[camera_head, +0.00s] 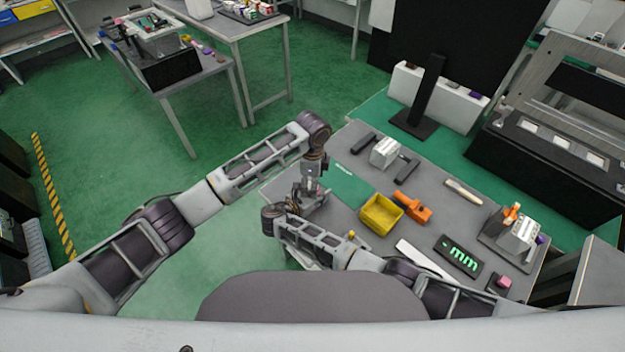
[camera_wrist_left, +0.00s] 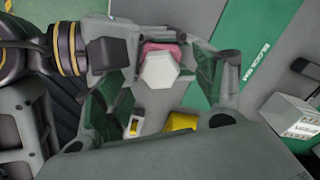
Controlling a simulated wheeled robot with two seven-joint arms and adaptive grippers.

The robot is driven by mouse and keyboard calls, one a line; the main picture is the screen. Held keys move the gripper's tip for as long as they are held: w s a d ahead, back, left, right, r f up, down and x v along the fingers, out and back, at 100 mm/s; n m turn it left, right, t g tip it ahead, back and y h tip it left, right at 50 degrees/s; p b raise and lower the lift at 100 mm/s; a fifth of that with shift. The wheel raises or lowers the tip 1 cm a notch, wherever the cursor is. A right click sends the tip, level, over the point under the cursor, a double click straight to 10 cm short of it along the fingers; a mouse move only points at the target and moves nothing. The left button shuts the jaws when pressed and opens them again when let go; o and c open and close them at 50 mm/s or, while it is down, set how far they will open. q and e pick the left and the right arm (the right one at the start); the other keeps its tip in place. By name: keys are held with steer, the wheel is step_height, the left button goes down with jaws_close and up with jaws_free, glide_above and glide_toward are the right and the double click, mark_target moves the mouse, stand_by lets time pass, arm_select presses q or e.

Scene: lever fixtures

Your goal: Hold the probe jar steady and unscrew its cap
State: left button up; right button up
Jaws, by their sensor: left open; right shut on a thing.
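The probe jar (camera_wrist_left: 164,49) shows in the left wrist view as a pink part under a pale six-sided cap (camera_wrist_left: 160,70). My right gripper (camera_wrist_left: 125,45) is shut on the jar and holds it from the left of that view. My left gripper (camera_wrist_left: 162,92) is open, its dark green-grey fingers on either side of the cap. Whether a finger touches the cap, I cannot tell. In the head view my left gripper (camera_head: 311,188) and right gripper (camera_head: 290,207) meet at the table's left edge. There the arms hide the jar.
A yellow bin (camera_head: 381,214) and an orange clamp-like object (camera_head: 412,206) stand to the right on the grey table (camera_head: 345,222). A green mat (camera_head: 352,186) lies behind the grippers. A grey-white block (camera_head: 385,152) sits between dark bars farther back. A dark display (camera_head: 459,254) lies at front right.

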arm_select(q)
steer(key=shift+f, duration=0.35)
steer(key=c, duration=1.3)
steer(key=shift+o, duration=0.2)
steer(key=shift+n, duration=3.7)
steer(key=shift+c, duration=0.2)
steer(key=shift+w+n, duration=0.1)
steer(key=shift+n, duration=3.4)
steer(key=o, duration=1.3)
